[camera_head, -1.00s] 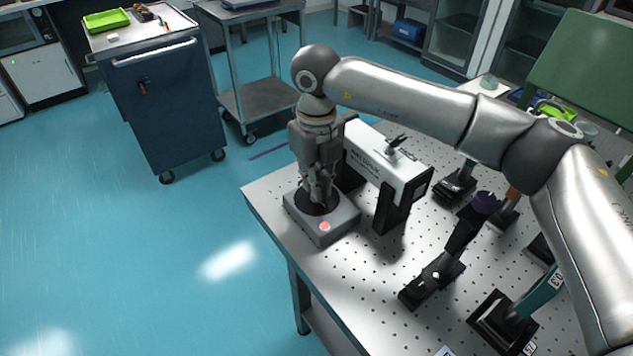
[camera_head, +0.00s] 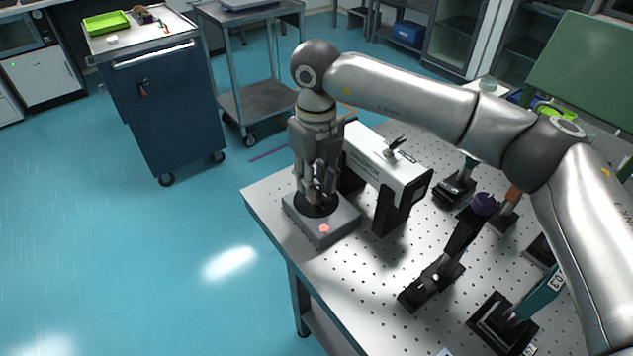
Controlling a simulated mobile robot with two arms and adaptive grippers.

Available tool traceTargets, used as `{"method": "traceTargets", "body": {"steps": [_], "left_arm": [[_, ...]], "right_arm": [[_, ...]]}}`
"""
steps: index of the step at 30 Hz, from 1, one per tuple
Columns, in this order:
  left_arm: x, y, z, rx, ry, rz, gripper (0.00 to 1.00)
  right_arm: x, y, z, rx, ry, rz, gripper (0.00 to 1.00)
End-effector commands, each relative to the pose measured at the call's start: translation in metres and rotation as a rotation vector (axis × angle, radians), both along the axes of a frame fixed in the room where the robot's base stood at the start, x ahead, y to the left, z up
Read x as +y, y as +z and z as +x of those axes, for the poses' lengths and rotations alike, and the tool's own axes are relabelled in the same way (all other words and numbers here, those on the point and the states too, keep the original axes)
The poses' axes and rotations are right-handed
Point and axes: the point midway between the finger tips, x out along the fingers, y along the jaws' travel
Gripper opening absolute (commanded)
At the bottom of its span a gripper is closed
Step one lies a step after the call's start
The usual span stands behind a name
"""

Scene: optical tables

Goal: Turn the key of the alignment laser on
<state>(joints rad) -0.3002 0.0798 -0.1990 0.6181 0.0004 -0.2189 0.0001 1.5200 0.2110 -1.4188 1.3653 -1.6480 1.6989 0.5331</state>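The laser's grey control box (camera_head: 322,225) sits at the near-left corner of the optical table, with a dark round dial area on top and a red button on its front part. The white laser head (camera_head: 385,160) stands on black supports just right of it. My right gripper (camera_head: 317,196) points down over the dial area of the box, its fingertips at or just above it. The key is hidden by the fingers or too small to make out. I cannot tell whether the fingers are closed on it. My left gripper is not in view.
A blue tool cabinet (camera_head: 165,110) and a grey cart (camera_head: 262,98) stand behind. The floor at left is clear.

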Motion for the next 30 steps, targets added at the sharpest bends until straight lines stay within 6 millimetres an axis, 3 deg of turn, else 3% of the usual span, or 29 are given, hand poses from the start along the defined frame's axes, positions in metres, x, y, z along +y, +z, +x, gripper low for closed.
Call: {"method": "traceTargets", "body": {"steps": [9,15,21,30], "left_arm": [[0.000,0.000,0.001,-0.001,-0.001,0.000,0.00],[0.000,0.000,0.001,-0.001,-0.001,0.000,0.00],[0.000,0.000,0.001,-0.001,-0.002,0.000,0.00],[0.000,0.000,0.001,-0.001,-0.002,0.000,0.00]], "right_arm": [[0.000,0.066,0.001,-0.004,-0.001,0.001,0.29],[0.000,0.098,0.001,-0.003,-0.002,0.000,0.29],[0.000,0.110,0.000,-0.001,-0.001,-0.001,0.29],[0.000,0.110,0.000,-0.001,-0.001,-0.001,0.29]]}}
